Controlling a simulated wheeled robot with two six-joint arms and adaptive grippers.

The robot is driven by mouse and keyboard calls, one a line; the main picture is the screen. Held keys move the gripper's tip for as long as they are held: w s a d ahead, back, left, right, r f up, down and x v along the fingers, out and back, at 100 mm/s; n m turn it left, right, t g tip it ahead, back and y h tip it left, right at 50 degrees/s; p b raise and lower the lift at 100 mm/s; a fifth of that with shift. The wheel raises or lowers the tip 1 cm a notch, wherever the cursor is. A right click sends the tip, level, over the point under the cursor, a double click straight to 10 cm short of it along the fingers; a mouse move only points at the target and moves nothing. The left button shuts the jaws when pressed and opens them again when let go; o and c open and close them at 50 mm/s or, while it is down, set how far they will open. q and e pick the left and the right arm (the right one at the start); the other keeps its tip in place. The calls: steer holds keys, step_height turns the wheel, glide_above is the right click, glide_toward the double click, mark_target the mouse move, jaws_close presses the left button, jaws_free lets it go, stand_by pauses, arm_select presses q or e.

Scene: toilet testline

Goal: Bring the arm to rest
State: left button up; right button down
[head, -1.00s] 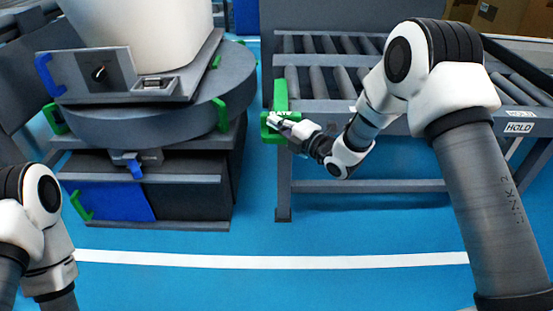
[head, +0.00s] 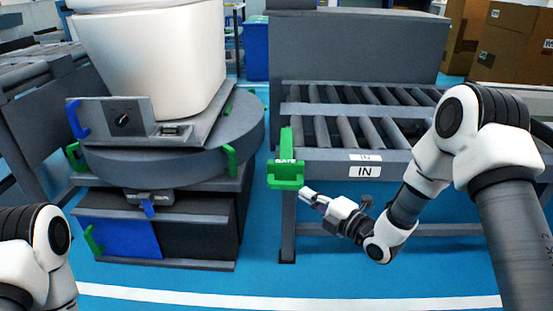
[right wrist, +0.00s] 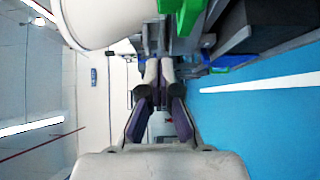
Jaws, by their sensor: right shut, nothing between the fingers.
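My right arm reaches in from the right in the head view. Its gripper (head: 308,195) is shut and empty, just to the lower right of the green gate handle (head: 286,174) and apart from it. In the right wrist view the gripper's fingers (right wrist: 158,75) show close together with nothing between them. My left arm shows only in part at the lower left of the head view; its gripper is out of the picture.
A roller conveyor (head: 365,156) with an "IN" label stands behind the right gripper. A grey round turntable (head: 180,160) carries a white toilet (head: 155,55) at the left. Below are a blue panel (head: 132,238) and drawer front. Blue floor (head: 265,275) is open in front.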

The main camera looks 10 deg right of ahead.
steer(key=s+a+f+m+g+h+p, duration=0.15)
steer(key=s+f+m+g, duration=0.25)
steer(key=s+f, duration=0.7)
steer(key=s+a+f+m+g+h, duration=0.1)
steer(key=s+f+m+g+h, duration=0.3)
steer(key=s+f, duration=0.65)
steer(key=s+d+f+m+g+h, duration=0.2)
steer(key=s+d+f+m+g, duration=0.15)
steer(key=s+m, duration=0.45)
steer(key=s+d+f+m+g+h, duration=0.1)
steer(key=s+d+f+m+g, duration=0.2)
steer(key=s+m, duration=0.45)
step_height(320, 180, up, 38)
steer(key=a+g+p, duration=0.1)
steer(key=p, duration=3.7)
steer(key=shift+m, duration=0.35)
